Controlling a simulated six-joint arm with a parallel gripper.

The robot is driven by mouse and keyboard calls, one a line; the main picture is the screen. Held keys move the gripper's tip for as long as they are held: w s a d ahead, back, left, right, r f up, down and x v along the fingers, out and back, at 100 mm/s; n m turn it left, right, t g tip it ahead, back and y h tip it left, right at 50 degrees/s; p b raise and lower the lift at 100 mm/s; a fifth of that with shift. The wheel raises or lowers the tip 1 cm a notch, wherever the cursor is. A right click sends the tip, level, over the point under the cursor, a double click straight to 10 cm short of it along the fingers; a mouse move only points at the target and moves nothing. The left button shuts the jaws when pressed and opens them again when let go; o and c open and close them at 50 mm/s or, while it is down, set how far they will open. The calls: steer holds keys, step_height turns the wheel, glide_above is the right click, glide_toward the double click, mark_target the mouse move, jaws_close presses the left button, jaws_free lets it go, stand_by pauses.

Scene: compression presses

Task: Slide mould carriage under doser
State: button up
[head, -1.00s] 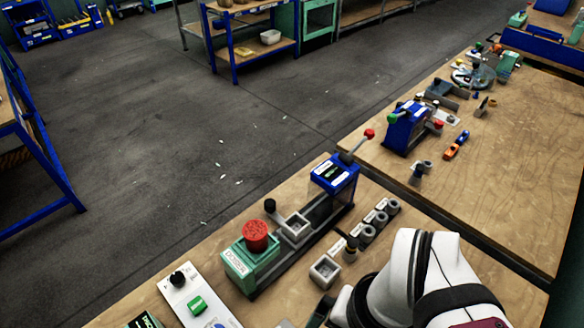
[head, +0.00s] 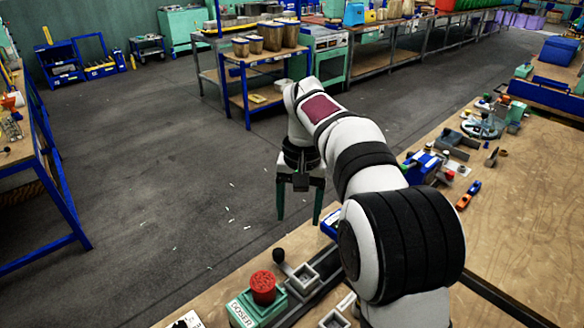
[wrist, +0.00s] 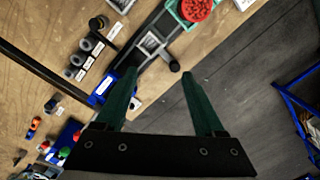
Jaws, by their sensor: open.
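The mould carriage (head: 303,277) is a grey square block with a square hollow. It sits on the dark rail, beside the doser and apart from its middle. Its black knob (head: 279,255) stands on the far side; in the wrist view the knob (wrist: 174,65) is near the fingertips. The doser (head: 243,312) is a green body with a red round top (head: 263,287), at the rail's near end. My gripper (head: 299,222) is open and empty, pointing down, above and beyond the rail. Its two green fingers show in the wrist view (wrist: 160,75), with the knob seen between their tips.
A blue press (wrist: 103,85) stands at the rail's other end, mostly hidden by my arm in the head view. Several grey cylinders (wrist: 85,45) stand along the bench beside the rail. Open floor (head: 150,200) lies beyond the bench edge.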

steer(key=n, duration=0.1)
glide_above(278, 252)
step_height(278, 252, down, 6)
step_height(278, 252, down, 16)
steer(key=shift+d+r, duration=0.1)
steer(key=shift+c, duration=0.3)
jaws_close()
steer(key=shift+s, duration=0.15)
stand_by(0.6)
